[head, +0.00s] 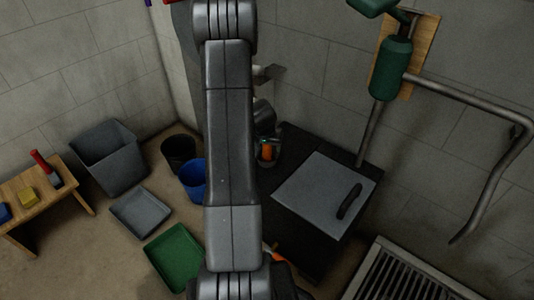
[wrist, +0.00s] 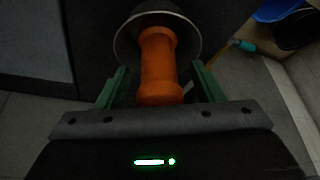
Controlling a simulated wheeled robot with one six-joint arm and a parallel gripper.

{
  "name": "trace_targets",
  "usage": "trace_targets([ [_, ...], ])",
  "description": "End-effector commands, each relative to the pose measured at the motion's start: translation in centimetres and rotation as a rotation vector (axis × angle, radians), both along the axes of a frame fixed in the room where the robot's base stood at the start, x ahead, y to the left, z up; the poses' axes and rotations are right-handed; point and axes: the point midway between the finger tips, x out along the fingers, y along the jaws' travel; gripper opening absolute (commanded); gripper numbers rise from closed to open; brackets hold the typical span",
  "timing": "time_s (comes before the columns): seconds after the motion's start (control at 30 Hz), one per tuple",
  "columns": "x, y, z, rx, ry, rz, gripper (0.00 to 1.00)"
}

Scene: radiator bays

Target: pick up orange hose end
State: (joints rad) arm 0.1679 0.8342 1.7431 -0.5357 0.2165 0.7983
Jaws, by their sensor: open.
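The orange hose end (wrist: 158,62) is a short spool-shaped piece in the wrist view, with a pale-rimmed dark round cup or flange behind it. My gripper (wrist: 161,84) is open, with one green finger on each side of the orange piece. Gaps show between the piece and both fingers, and its near end is close to the gripper body. In the head view the orange hose end (head: 267,152) shows small, just right of my arm, by the dark cabinet. My arm hides part of that area.
A dark cabinet with a grey top (head: 315,190) and black handle stands to the right. A bent pipe (head: 465,98) and a floor grille (head: 400,275) are further right. Left are a blue bucket (head: 192,179), a black bucket (head: 178,153), a green tray (head: 174,257) and a wooden bench (head: 38,205).

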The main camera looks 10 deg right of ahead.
Motion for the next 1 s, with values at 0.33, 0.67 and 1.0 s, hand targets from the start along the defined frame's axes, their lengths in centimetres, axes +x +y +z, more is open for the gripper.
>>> trace_targets([
  [0.33, 0.1, 0.0, 0.0, 0.0, -0.001, 0.0, 0.34],
  [0.67, 0.1, 0.0, 0.0, 0.0, -0.001, 0.0, 0.07],
  [1.0, 0.2, 0.0, 5.0, -0.001, -0.005, -0.001, 0.07],
])
